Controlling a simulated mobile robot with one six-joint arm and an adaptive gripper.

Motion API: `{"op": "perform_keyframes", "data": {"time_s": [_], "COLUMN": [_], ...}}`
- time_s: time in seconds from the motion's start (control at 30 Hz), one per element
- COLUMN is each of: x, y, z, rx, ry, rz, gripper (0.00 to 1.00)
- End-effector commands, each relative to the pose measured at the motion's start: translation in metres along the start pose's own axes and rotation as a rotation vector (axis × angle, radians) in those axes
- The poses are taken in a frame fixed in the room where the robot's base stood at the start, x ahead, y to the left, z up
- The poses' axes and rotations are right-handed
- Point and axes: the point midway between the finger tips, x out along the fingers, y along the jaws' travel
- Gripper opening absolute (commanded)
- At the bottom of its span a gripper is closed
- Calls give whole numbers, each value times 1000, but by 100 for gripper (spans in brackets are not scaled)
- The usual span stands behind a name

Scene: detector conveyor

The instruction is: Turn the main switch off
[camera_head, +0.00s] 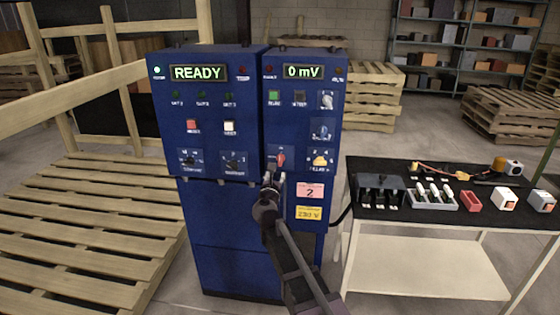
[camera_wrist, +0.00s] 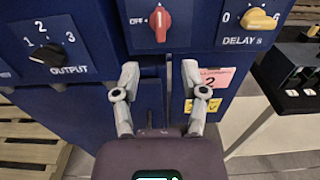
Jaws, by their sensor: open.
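The main switch is a red rotary knob (camera_head: 281,158) low on the right blue cabinet. In the wrist view the red knob (camera_wrist: 160,20) stands upright at the top centre, with an OFF label to its left. Its upper end is near the picture edge, so the label above is cut off. My gripper (camera_head: 273,179) is just below the knob in the head view and covers part of the panel. In the wrist view my gripper (camera_wrist: 160,73) has its fingers spread and empty, below the knob and apart from it.
A yellow DELAY knob (camera_wrist: 258,19) is to the right and a black OUTPUT knob (camera_wrist: 48,55) to the left. Pink (camera_head: 310,192) and yellow (camera_head: 310,213) labels are below. A black-topped table (camera_head: 395,165) with parts stands right; a wooden pallet (camera_head: 85,225) lies left.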

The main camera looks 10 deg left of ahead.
Motion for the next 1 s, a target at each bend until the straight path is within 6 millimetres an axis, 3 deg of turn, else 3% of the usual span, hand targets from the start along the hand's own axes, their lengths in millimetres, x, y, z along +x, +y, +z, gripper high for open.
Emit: {"op": "perform_keyframes", "data": {"time_s": [0.6, 0.8, 1.0], "x": [93, 113, 121], "y": [1, 0, 0], "z": [0, 0, 0], "rx": [-1, -1, -1], "ry": [0, 0, 0], "rz": [0, 0, 1], "gripper": [56, 56, 56]}}
